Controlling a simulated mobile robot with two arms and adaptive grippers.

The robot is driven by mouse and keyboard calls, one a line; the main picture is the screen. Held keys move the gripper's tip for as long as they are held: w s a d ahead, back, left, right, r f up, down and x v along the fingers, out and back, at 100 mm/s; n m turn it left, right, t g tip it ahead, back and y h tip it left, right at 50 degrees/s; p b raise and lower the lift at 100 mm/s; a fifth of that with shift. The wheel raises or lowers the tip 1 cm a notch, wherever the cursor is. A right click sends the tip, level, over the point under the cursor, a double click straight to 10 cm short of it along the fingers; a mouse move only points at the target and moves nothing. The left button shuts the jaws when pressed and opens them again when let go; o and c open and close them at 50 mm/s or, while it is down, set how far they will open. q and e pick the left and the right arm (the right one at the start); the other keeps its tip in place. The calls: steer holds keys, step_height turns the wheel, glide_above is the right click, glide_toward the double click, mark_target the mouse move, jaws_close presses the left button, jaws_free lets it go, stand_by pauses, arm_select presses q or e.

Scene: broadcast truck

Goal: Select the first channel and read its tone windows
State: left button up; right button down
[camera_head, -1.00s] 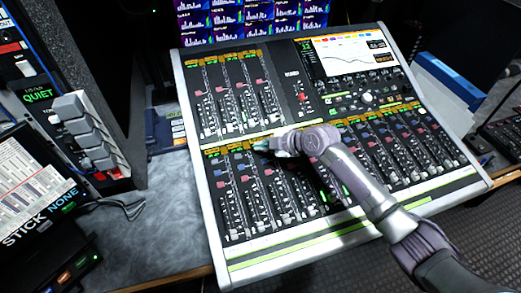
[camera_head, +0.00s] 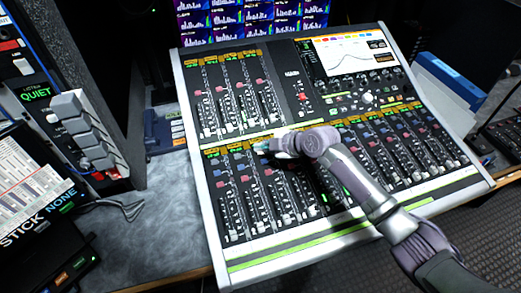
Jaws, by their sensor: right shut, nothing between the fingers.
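The mixing console (camera_head: 255,244) stands on the desk, with a lower row and an upper-left bank of channel strips. The first lower channel strip (camera_head: 228,200) is at the left end of that row. The console's screen (camera_head: 347,54) at the upper right shows a white curve with one broad hump; its small text is too small to read. My right gripper (camera_head: 258,146) is shut and empty. Its tips are at the top of the lower row, a few strips right of the first; whether they touch is unclear. My left gripper is not in view.
A monitor with several level graphs (camera_head: 252,18) stands behind the console. A panel with grey levers and a green QUIET label (camera_head: 36,95) is at the left. Bare grey desk (camera_head: 170,215) lies left of the console.

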mark_target(263, 157)
steer(key=shift+r, duration=0.1)
steer(key=shift+s+r+p, duration=0.15)
steer(key=shift+r+p, duration=0.4)
steer(key=shift+r, duration=0.15)
steer(key=shift+r, duration=0.1)
steer(key=r+p, duration=0.2)
steer(key=r, duration=0.1)
steer(key=r+p, duration=0.1)
steer(key=p, duration=0.1)
steer(key=shift+s+d+r, duration=0.15)
steer(key=shift+s+r, duration=0.15)
steer(key=shift+r, duration=0.1)
stand_by(0.4)
